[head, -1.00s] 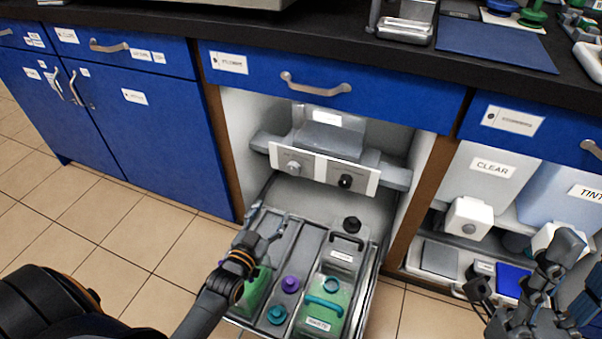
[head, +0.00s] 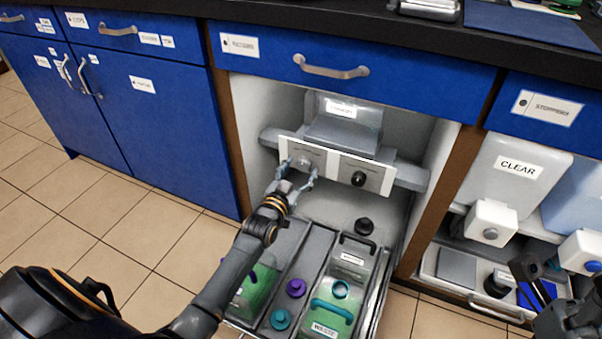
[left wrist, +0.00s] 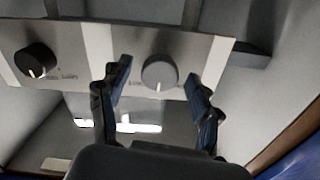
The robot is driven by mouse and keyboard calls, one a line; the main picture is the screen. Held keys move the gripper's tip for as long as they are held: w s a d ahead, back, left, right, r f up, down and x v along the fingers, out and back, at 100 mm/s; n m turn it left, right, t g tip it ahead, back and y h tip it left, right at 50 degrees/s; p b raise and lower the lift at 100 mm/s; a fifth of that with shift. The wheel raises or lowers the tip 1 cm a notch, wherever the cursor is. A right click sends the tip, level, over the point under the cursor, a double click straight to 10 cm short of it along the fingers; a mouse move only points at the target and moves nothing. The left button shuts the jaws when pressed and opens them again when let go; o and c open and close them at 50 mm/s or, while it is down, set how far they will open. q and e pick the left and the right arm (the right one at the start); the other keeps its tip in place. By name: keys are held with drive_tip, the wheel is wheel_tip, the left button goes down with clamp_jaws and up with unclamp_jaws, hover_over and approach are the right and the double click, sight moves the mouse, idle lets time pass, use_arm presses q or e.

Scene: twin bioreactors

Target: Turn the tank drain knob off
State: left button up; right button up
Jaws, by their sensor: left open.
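A panel (head: 331,164) inside the open cabinet bears two knobs: a grey knob (head: 305,163) on the left and a black knob (head: 358,179) on the right. The panel lettering is too small to read, so I cannot tell which knob is the tank drain. My left gripper (head: 298,180) is open just in front of the grey knob. In the left wrist view the grey knob (left wrist: 159,73) sits between the spread fingers, which are not closed on it. The black knob (left wrist: 36,62) is beyond the fingers to the left. My right gripper (head: 535,280) is at the lower right, its opening unclear.
A pulled-out tray (head: 295,268) below the panel holds green bottles with purple and teal caps and a handled container. A blue drawer front (head: 350,70) is above the opening. At right, a CLEAR tank (head: 512,168) has a white dispenser (head: 490,222).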

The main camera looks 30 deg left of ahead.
use_arm(q)
drive_tip(key=shift+w, duration=0.35)
drive_tip(key=c, duration=1.1)
drive_tip(key=shift+c, duration=0.2)
